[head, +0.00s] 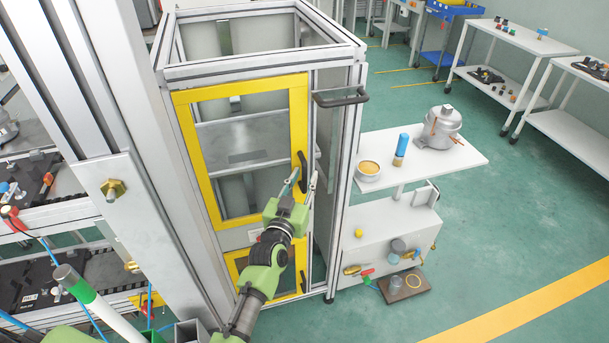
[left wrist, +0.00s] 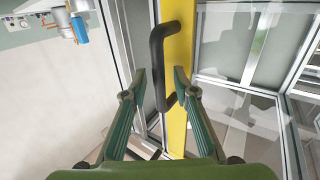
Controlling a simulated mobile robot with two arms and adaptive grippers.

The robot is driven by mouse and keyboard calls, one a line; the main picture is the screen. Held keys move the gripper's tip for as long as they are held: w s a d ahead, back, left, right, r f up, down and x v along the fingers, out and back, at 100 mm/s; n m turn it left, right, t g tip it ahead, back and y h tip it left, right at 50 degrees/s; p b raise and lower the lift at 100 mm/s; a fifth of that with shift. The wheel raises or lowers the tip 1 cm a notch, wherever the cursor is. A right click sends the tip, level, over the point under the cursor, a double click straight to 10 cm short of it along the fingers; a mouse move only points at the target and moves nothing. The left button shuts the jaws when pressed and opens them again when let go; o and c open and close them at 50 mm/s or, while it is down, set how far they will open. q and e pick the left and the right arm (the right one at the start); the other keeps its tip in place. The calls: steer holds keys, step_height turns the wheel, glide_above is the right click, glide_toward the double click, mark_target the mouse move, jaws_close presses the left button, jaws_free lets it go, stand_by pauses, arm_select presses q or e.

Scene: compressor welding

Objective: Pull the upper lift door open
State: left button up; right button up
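The upper lift door (head: 298,115) is a yellow frame with a clear pane on the front of the metal lift cabinet (head: 340,190). It looks shut, flush with the cabinet frame. Its black bar handle (head: 302,164) stands upright on the right side of the door. My left gripper (head: 303,178) is open at the lower part of the handle. In the left wrist view the open fingers (left wrist: 160,74) lie either side of the black handle (left wrist: 157,60), with gaps showing on both sides. I cannot tell contact. My right gripper is not in view.
A lower yellow door (head: 240,262) sits beneath. Another black handle (head: 341,97) sticks out from the cabinet's right side. A white shelf (head: 450,160) with a metal compressor (head: 438,128) stands to the right.

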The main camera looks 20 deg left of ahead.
arm_select(q)
steer(key=shift+w, duration=0.4)
jaws_close()
steer(key=shift+s, duration=0.15)
